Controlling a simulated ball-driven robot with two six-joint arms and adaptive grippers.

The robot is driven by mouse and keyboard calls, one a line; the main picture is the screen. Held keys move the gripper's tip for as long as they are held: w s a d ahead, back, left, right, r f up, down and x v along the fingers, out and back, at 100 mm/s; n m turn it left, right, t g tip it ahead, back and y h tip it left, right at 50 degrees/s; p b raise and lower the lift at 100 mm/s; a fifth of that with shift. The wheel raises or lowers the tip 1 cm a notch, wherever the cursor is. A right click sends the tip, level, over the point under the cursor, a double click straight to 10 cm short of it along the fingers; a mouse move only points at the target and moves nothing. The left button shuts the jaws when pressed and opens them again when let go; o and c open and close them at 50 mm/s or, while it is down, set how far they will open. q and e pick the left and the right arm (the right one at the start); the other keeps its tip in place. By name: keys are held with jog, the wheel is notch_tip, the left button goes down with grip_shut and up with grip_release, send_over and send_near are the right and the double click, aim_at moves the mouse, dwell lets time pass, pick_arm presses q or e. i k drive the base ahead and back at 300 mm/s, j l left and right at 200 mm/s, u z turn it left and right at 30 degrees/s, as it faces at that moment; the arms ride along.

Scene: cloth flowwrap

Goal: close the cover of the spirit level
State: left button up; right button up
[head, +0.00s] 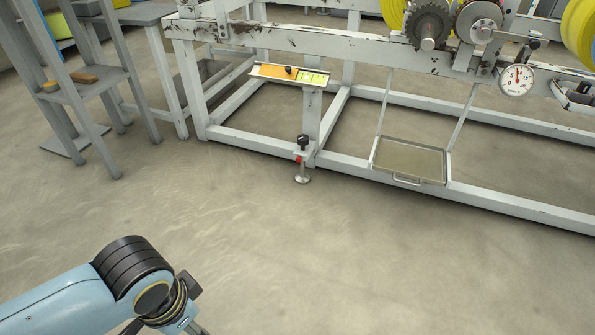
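A slim spirit level (262,72) seems to be the tray-like bar on the front of the white machine frame, in the upper middle of the head view. Its left part is orange with a small black knob (289,71). Its right part shows a bright yellow-green area (314,78), which looks uncovered. Whether the orange part is the cover, I cannot tell for sure. My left gripper (190,312) is at the bottom edge, partly cut off, far from the level. Its fingers are not clear. My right gripper is out of view.
The white machine frame (240,142) stands on the floor with a levelling foot (302,172) below the level. A metal tray (409,160) hangs to the right, below a dial gauge (516,79). A grey shelf (90,82) stands left. The floor (300,250) in front is clear.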

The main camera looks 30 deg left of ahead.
aim_at(288, 73)
jog(key=u, duration=0.35)
jog(key=i+j+u, duration=0.2)
jog(key=u, duration=0.2)
jog(key=i+j+u, duration=0.1)
jog(key=i+u, duration=0.2)
jog(key=u, duration=0.15)
jog(key=i+u, duration=0.25)
jog(key=u, duration=0.15)
